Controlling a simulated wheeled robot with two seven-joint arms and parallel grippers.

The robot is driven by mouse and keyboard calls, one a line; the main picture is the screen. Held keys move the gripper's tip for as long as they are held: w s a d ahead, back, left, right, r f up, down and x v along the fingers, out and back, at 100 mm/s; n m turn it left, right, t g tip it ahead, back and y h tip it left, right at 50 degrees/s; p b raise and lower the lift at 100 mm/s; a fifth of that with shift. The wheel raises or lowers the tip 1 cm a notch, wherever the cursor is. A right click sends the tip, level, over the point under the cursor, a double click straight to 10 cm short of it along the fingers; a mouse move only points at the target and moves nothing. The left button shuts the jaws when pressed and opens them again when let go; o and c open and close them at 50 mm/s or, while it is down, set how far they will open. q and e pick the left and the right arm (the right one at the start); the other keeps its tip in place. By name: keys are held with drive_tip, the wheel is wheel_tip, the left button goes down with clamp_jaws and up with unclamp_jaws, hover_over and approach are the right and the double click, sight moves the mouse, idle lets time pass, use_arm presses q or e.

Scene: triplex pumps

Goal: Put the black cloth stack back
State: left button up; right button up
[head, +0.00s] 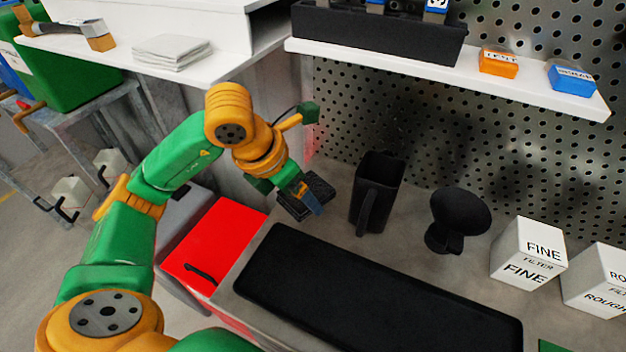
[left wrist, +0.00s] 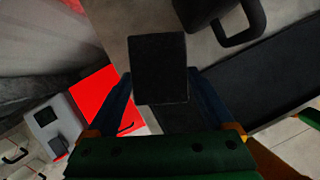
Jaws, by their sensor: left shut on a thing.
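The black cloth stack (head: 320,186) is at the back left of the grey bench, left of the black jug. My left gripper (head: 308,197) is shut on it, with one blue finger showing on the near side. In the left wrist view the stack (left wrist: 158,68) is a dark rectangle reaching out from between the two blue fingers (left wrist: 160,100). I cannot tell whether its underside touches the bench. My right gripper is in neither view.
A black jug (head: 378,190) stands close right of the stack, with a round black object (head: 459,220) beyond. A black mat (head: 375,290) covers the front. White filter boxes (head: 528,252) stand right. A white cloth stack (head: 172,52) lies on the upper-left white surface. A red cabinet (head: 215,245) is below left.

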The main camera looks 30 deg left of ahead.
sight(316, 172)
use_arm(q)
drive_tip(key=w+p, duration=0.1)
drive_tip(key=w, duration=0.5)
drive_tip(key=shift+a+r+p, duration=0.1)
drive_tip(key=shift+p, duration=0.3)
drive_tip(key=f, duration=0.6)
drive_tip(key=shift+s+f+p, duration=0.2)
drive_tip(key=shift+f+p, duration=0.1)
drive_tip(key=shift+f, duration=0.05)
drive_tip(key=shift+w+f, duration=0.2)
drive_tip(key=shift+f, duration=0.4)
drive_tip(key=o, duration=1.1)
drive_tip(key=shift+r, duration=0.1)
drive_tip(key=shift+c, duration=0.2)
drive_tip(key=shift+r, duration=0.2)
drive_tip(key=shift+a+r, duration=0.1)
drive_tip(key=shift+r, duration=0.25)
drive_tip(key=v, duration=1.1)
drive_tip(key=shift+s+r, duration=0.15)
